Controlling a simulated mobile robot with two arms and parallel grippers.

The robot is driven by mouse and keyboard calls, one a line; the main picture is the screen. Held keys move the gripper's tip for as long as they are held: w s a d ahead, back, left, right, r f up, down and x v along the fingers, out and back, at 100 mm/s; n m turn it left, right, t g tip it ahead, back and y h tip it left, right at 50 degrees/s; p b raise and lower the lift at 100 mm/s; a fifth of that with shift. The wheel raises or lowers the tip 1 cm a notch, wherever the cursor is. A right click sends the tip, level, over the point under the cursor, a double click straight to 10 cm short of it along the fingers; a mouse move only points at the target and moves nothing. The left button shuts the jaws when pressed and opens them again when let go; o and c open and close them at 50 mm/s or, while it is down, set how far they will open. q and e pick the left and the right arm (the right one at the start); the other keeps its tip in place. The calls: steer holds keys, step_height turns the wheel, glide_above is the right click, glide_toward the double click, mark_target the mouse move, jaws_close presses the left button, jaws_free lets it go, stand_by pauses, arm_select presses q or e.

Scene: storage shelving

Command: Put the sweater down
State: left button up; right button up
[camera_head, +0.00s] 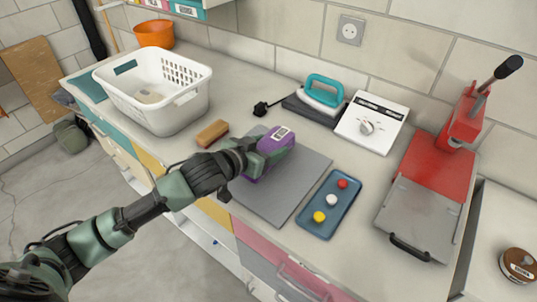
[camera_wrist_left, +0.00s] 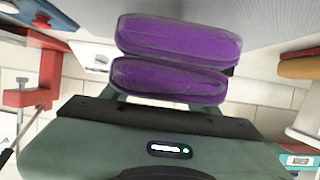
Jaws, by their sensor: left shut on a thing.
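The sweater (camera_head: 270,154) is a purple folded bundle with a white tag, in my left gripper (camera_head: 256,157). My left gripper is shut on it over the upper part of a flat grey mat (camera_head: 283,193) on the counter. In the left wrist view the sweater (camera_wrist_left: 180,38) shows as two purple rounded folds just beyond the gripper's body. I cannot tell whether it touches the mat. The gripper hides part of it. My right gripper is not in view.
A white laundry basket (camera_head: 185,108) and a brown brush (camera_head: 212,133) are left of the mat. A teal iron (camera_head: 323,92) and white dial box (camera_head: 370,122) stand behind. A blue tray (camera_head: 330,218) with coloured balls and a red press (camera_head: 432,168) are right. The mat's lower part is clear.

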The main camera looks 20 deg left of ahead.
arm_select(q)
step_height(320, 180, down, 3)
steer(key=shift+r, duration=0.15)
steer(key=shift+f, duration=0.2)
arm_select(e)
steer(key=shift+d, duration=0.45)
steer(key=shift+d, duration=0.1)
arm_select(q)
steer(key=shift+f, duration=0.1)
steer(key=o, duration=1.7)
steer(key=shift+c, duration=0.2)
